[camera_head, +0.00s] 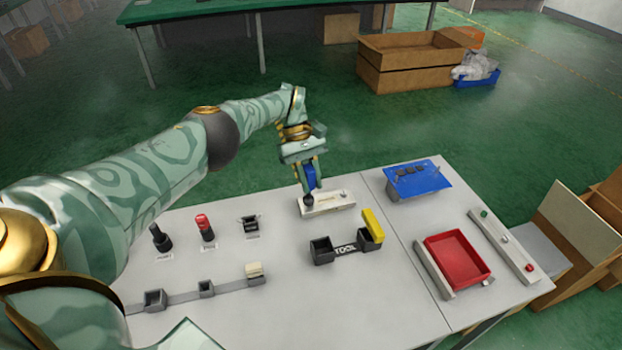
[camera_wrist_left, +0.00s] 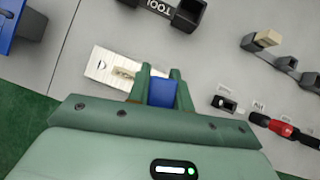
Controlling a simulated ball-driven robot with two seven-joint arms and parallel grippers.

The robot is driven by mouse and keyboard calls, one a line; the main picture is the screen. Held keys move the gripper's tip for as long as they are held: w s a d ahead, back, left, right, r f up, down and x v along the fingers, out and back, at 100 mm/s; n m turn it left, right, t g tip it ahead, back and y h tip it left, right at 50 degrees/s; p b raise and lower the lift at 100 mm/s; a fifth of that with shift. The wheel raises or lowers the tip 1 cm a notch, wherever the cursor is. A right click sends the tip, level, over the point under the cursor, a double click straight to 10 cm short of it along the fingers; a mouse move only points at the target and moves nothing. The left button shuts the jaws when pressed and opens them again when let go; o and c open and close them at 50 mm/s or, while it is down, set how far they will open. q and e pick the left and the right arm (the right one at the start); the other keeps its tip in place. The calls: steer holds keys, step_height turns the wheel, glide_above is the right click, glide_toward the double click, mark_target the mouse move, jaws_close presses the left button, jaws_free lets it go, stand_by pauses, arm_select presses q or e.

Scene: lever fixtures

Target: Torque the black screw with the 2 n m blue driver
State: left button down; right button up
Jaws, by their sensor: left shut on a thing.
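My left gripper (camera_head: 309,178) is shut on the blue driver (camera_head: 309,184), which stands roughly upright over the left end of a pale fixture plate (camera_head: 336,202). The dark lower end of the driver is at the plate; I cannot tell whether it touches a screw. In the left wrist view the blue driver (camera_wrist_left: 162,92) sits between the two green fingers of the left gripper (camera_wrist_left: 160,85), and part of the fixture plate (camera_wrist_left: 112,68) shows beside them. The black screw cannot be made out. My right gripper is not in view.
A black tool holder (camera_head: 345,250) with a yellow block (camera_head: 373,225) stands in front of the plate. A black tool (camera_head: 160,238), a red-topped tool (camera_head: 206,228) and small holders are at left. A red tray (camera_head: 457,258) and a blue panel (camera_head: 417,180) are at right.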

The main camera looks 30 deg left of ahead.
arm_select(q)
steer(key=shift+r+p, duration=0.3)
steer(key=shift+r, duration=0.5)
